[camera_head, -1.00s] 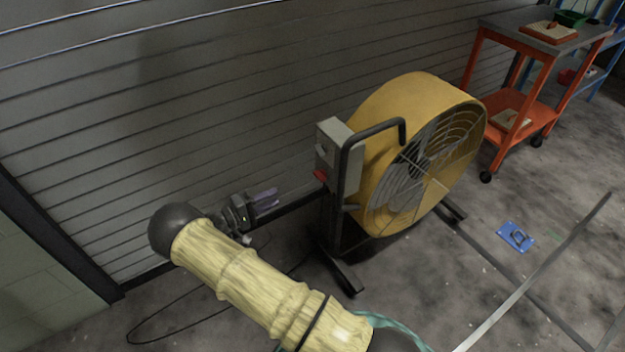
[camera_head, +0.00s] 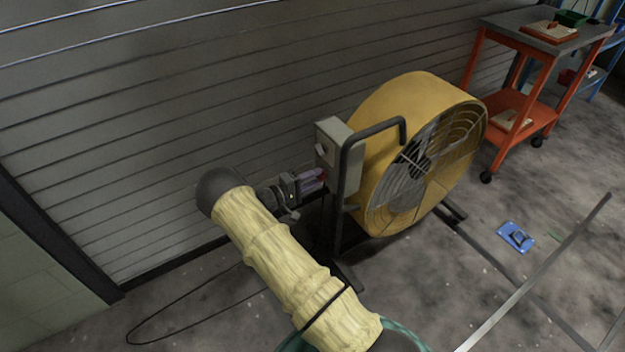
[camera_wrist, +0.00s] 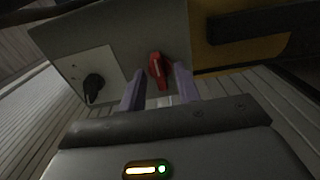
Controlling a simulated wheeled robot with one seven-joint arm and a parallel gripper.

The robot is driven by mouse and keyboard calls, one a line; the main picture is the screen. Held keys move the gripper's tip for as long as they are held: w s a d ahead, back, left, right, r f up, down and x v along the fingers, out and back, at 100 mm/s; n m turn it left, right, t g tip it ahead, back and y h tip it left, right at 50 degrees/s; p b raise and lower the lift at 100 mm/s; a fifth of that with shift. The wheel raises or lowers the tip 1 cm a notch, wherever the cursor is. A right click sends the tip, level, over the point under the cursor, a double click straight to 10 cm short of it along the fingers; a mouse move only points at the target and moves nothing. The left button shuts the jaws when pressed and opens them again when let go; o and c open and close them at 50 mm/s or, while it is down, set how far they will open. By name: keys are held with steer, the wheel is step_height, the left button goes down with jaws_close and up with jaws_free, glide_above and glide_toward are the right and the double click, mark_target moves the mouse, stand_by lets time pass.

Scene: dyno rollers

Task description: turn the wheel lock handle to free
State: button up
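The red handle (camera_wrist: 158,71), which I take for the wheel lock handle, sits on the face of a grey control box (camera_wrist: 120,40) on the yellow fan. In the wrist view it stands upright with a slight tilt, between and just beyond my fingertips. My gripper (camera_wrist: 158,80) is open, with one purple finger on each side of the handle and a gap visible on both sides. Whether a finger touches the handle cannot be told.
A black knob (camera_wrist: 94,86) on a pale plate is left of the handle. The yellow drum fan (camera_head: 400,95) has a dark tube frame (camera_head: 375,130) beside the box. A shutter wall (camera_head: 150,120) runs close behind. An orange cart (camera_head: 530,105) stands at the back right.

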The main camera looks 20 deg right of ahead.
steer(key=shift+c, duration=0.4)
jaws_close()
